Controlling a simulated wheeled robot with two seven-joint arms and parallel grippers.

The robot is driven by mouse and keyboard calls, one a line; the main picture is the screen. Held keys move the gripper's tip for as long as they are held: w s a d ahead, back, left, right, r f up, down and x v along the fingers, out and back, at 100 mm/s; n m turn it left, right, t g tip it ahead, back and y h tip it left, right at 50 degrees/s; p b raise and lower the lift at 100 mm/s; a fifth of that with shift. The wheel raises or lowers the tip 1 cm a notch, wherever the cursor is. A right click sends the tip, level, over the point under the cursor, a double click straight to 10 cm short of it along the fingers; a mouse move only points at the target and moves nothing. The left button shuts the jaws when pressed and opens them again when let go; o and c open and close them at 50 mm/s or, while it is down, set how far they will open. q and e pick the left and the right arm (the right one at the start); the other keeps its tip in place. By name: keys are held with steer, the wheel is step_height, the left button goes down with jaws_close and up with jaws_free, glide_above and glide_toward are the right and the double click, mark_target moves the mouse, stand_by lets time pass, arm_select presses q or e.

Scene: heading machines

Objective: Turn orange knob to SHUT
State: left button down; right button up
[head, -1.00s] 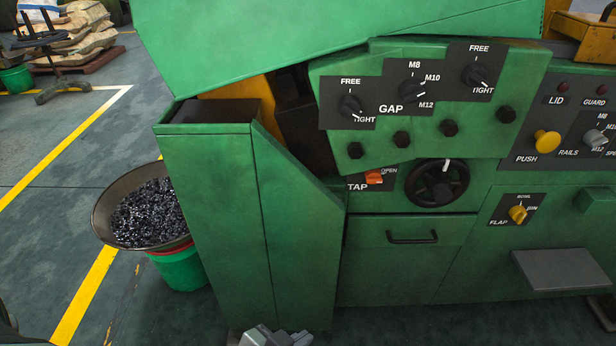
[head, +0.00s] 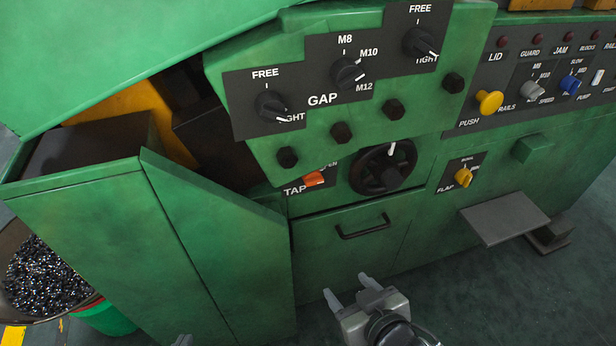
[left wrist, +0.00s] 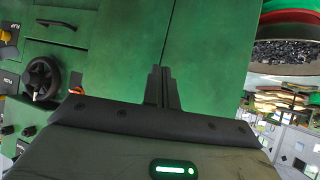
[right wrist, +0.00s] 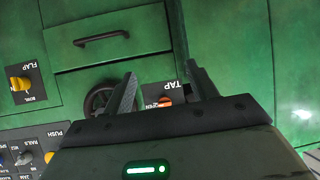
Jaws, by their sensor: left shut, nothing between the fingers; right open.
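The orange knob (head: 314,180) sits on a small dark plate marked TAP and OPEN, partly tucked under the overhanging gap panel. Its upper side and part of the OPEN lettering are hidden, and I cannot read SHUT. In the right wrist view the knob (right wrist: 164,102) shows between the fingers, beyond them. My right gripper (head: 350,292) is open and empty, below and in front of the drawer, apart from the knob. My left gripper (head: 183,341) barely shows at the bottom edge; in the left wrist view its fingers (left wrist: 162,86) are shut and empty before green panels.
A black handwheel (head: 383,170) is right of the knob. The gap panel (head: 300,135) overhangs it with black knobs and bolts. A drawer handle (head: 363,228) is below. A grey shelf (head: 505,217) juts out at right. A bowl of dark parts (head: 42,280) stands at left.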

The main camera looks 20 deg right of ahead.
mark_target(315, 184)
steer(key=w+r+m+t+h+b, duration=0.1)
steer(key=w+r+t+b, duration=0.4)
steer(key=r+t, duration=0.15)
steer(key=w+p, duration=0.1)
steer(key=w, duration=0.3)
steer(key=w+r+p, duration=0.1)
steer(key=w+p, duration=0.1)
steer(key=w, duration=0.3)
steer(key=w+p, duration=0.1)
steer(key=w, duration=0.4)
steer(key=shift+a+r+p, duration=0.15)
steer(key=shift+a+p, duration=0.15)
steer(key=shift+p, duration=0.1)
arm_select(q)
steer(key=shift+s+d+f, duration=0.1)
steer(key=shift+s+f, duration=0.2)
steer(key=shift+s, duration=0.25)
steer(key=shift+s+f, duration=0.3)
steer(key=shift+s, duration=0.25)
arm_select(e)
steer(key=shift+w, duration=0.8)
arm_select(q)
steer(key=shift+r, duration=0.1)
arm_select(e)
steer(key=c, duration=1)
